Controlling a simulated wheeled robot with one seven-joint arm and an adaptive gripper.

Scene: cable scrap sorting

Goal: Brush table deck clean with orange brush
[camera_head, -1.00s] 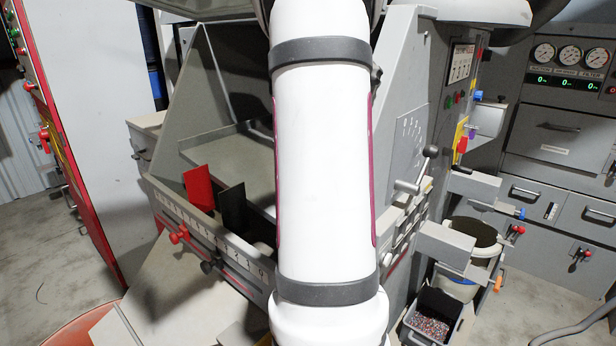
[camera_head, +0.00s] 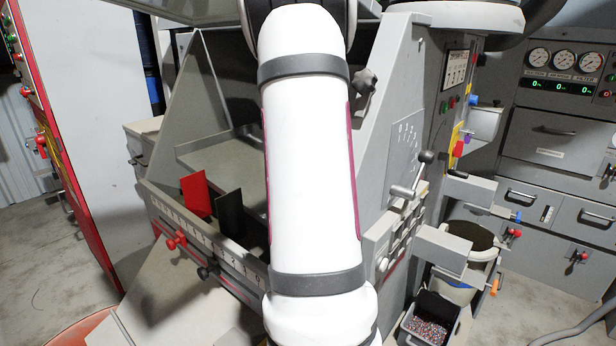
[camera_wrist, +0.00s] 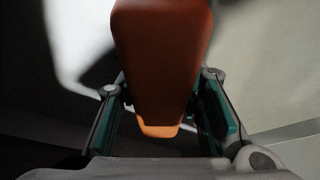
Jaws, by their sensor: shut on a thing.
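The orange brush (camera_wrist: 162,60) fills the upper middle of the wrist view, between the two fingers of my gripper (camera_wrist: 165,105). My gripper is shut on it. Only the brush's orange body shows; its bristles are not visible. In the head view my white arm hides the gripper and the brush. The table deck (camera_head: 222,160) is a grey, tray-like surface inside the machine, left of my arm. My arm covers its right part, and any scrap or dust on it is too small to tell.
A red plate (camera_head: 196,194) and a black plate (camera_head: 229,215) stand upright at the deck's front edge, above a scale with knobs. A grey side panel (camera_head: 405,130) with a lever (camera_head: 425,158) stands at right. A bucket (camera_head: 470,240) and a bin of granules (camera_head: 432,318) are at lower right.

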